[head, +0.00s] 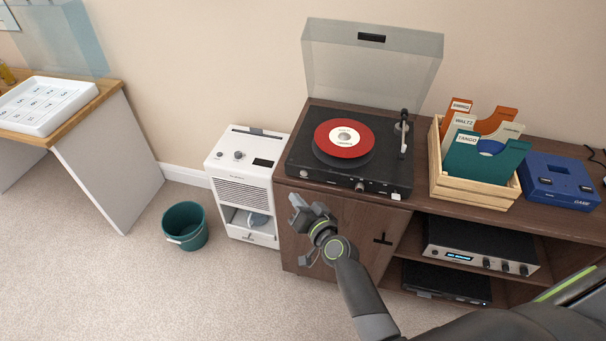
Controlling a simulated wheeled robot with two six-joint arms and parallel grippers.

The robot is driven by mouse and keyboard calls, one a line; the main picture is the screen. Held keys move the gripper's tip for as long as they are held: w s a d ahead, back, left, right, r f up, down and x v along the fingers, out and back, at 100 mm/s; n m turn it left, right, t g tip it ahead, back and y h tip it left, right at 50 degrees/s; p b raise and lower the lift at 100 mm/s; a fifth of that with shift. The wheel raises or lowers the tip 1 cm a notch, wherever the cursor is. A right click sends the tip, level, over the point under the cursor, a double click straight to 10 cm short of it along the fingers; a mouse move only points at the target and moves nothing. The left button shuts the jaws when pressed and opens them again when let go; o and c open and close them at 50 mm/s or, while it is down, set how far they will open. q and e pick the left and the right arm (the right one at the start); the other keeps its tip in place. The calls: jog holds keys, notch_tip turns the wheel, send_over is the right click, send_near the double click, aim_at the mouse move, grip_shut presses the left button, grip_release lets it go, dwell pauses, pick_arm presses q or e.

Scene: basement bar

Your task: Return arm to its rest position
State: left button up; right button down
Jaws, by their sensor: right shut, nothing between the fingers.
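My right gripper (297,210) is shut and empty. It is in front of the wooden cabinet (345,215), near its left door and below the record player. Its arm comes in from the lower right. My left gripper is not in the head view. The record player (300,162) stands on the cabinet with its clear lid (340,65) up. A red record (362,138) with a white label lies on its platter.
A white dehumidifier-like appliance (245,190) stands left of the cabinet, and a teal bucket (185,228) is on the carpet. A wooden crate (475,192) of record sleeves and a blue case (560,170) sit on the cabinet. An amplifier (470,256) is on its shelf. The carpet in front is clear.

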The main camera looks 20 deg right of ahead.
jog(key=s+d+f+n+g+h, duration=0.1)
jog(key=s+d+f+g, duration=0.15)
jog(key=s+f, duration=0.5)
jog(key=s+d+f+n+g+h, duration=0.1)
jog(key=s+d+f+g, duration=0.3)
jog(key=f, duration=0.7)
jog(key=s+f+g, duration=0.1)
jog(key=s+f, duration=0.7)
jog(key=f, duration=0.2)
jog(key=s+d+f+n+g, duration=0.1)
jog(key=s+f, duration=0.3)
jog(key=s, duration=0.5)
jog(key=s+d+f+g+h, duration=0.1)
jog(key=s+d+f+g, duration=0.2)
jog(key=s, duration=0.7)
jog(key=s+d+f+n+g+h, duration=0.1)
jog(key=s+d+f+g, duration=0.2)
jog(key=s, duration=0.7)
jog(key=shift+s+d+f+n, duration=0.2)
jog(key=shift+d+f+n, duration=0.1)
jog(key=shift+f, duration=0.55)
